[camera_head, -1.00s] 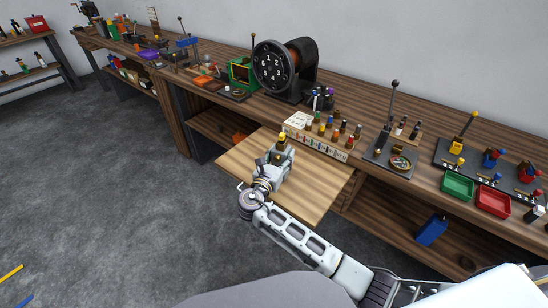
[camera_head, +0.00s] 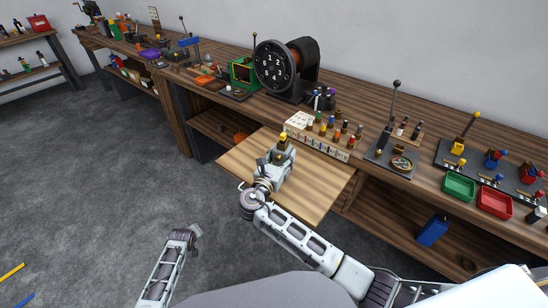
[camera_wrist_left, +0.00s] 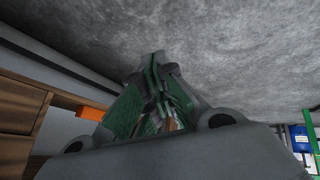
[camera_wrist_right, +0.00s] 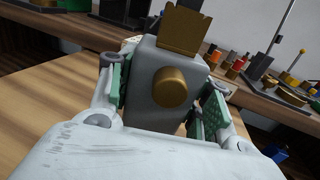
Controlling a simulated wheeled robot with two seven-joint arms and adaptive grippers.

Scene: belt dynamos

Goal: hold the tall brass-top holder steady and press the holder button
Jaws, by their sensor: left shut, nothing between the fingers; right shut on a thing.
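The tall holder is a grey block (camera_wrist_right: 145,62) with a brass top (camera_wrist_right: 186,30); in the head view its top (camera_head: 283,143) shows above my right gripper (camera_head: 276,162). The holder button (camera_wrist_right: 171,88) is a round brass knob on the face toward the right wrist camera. My right gripper is shut on the holder, its green-padded fingers on both sides, over the pull-out board (camera_head: 310,205). My left gripper (camera_head: 194,232) is shut and empty, over the floor left of the board and apart from the holder. Its fingertips meet in the left wrist view (camera_wrist_left: 160,62).
Behind the board, the bench carries a rack of coloured pegs (camera_head: 318,135) and a black numbered dial (camera_head: 275,66). A lever base (camera_head: 390,155) and green (camera_head: 457,185) and red (camera_head: 494,201) trays stand to the right. The board's left part is bare.

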